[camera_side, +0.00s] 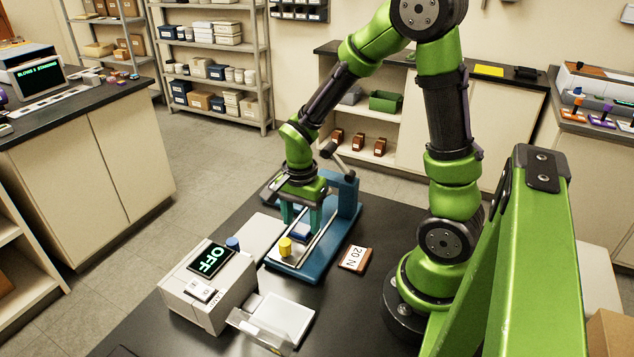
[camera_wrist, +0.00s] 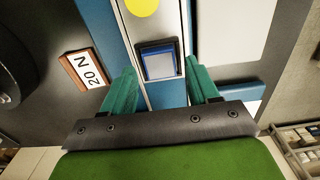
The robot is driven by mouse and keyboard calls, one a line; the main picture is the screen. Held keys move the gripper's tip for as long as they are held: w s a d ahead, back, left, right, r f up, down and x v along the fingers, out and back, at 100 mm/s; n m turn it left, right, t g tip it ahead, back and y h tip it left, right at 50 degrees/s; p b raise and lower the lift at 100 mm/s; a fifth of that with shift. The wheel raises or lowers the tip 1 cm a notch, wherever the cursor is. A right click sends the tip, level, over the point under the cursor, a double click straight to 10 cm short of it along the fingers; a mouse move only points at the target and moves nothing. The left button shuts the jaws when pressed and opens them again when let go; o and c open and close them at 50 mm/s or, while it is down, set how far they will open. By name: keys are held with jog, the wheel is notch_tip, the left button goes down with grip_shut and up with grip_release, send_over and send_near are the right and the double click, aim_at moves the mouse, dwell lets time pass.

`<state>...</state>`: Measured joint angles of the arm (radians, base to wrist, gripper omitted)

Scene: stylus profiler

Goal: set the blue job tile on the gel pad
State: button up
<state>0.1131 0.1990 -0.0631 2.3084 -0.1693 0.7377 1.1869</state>
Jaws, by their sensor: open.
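The blue job tile (camera_side: 300,230) lies between the rails of a blue stage (camera_side: 318,262). In the wrist view the tile (camera_wrist: 160,62) shows a blue rim, a pale grey face and a dark border around it. My gripper (camera_side: 302,222) points down over the stage. Its two teal fingers stand apart on either side of the tile, and gaps show between them and the tile in the wrist view (camera_wrist: 161,68). I cannot tell for sure which surface is the gel pad.
A yellow cylinder (camera_side: 285,248) stands on the stage close to the tile. A grey box with an OFF display (camera_side: 210,260) and a pale plate (camera_side: 285,314) are in front. A 20 N block (camera_side: 355,259) lies right of the stage.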

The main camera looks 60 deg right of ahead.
aim_at(302, 229)
jog(key=shift+f, duration=0.6)
grip_shut()
jog(key=shift+r, duration=3.05)
jog(key=s+a+n, duration=0.2)
jog(key=a, duration=0.4)
jog(key=s+a+f+n, duration=0.1)
jog(key=s+a+n, duration=0.1)
jog(key=a, duration=0.4)
jog(key=s+a+n, duration=0.2)
jog(key=a, duration=0.5)
jog(key=shift+f, duration=0.2)
